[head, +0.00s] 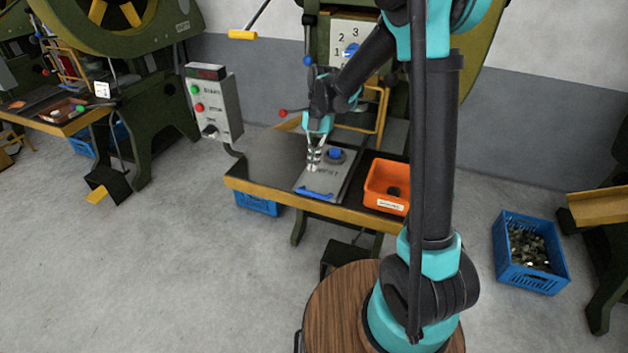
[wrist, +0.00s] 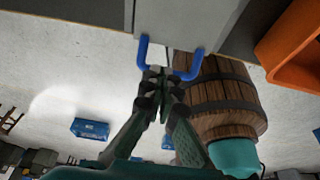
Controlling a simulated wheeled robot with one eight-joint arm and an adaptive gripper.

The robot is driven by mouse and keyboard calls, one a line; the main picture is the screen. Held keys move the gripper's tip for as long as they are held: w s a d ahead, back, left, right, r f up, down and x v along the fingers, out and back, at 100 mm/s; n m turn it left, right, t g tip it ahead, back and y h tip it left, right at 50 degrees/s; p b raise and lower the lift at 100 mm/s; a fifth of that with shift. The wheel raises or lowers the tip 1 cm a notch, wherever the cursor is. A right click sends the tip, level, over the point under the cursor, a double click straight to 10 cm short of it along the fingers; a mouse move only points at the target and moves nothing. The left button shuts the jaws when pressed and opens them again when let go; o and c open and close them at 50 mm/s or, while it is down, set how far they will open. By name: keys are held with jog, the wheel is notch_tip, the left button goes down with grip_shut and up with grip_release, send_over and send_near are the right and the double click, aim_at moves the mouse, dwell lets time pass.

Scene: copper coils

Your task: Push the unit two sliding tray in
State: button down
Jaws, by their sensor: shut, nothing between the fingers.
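The sliding tray (head: 322,181) is a grey plate with dark lettering and a blue bar handle (head: 316,195) at its front edge. It lies on the press table, its handle near the table's yellow front edge. My gripper (head: 314,166) is shut and empty, its fingers over the tray in the head view. In the wrist view, the tray's grey front part (wrist: 180,18) is at the top, and my fingertips (wrist: 156,72) appear between the two blue handle posts (wrist: 143,50). The fingers hide part of the handle bar, and I cannot tell whether they touch it.
An orange bin (head: 386,180) stands on the table right of the tray. A control box (head: 214,105) with buttons is at the left. A red-knobbed lever (head: 284,113) is behind the table. A blue crate (head: 530,252) sits on the floor at the right.

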jog(key=x, duration=0.9)
jog(key=shift+s+a+f, duration=0.1)
jog(key=shift+f, duration=0.2)
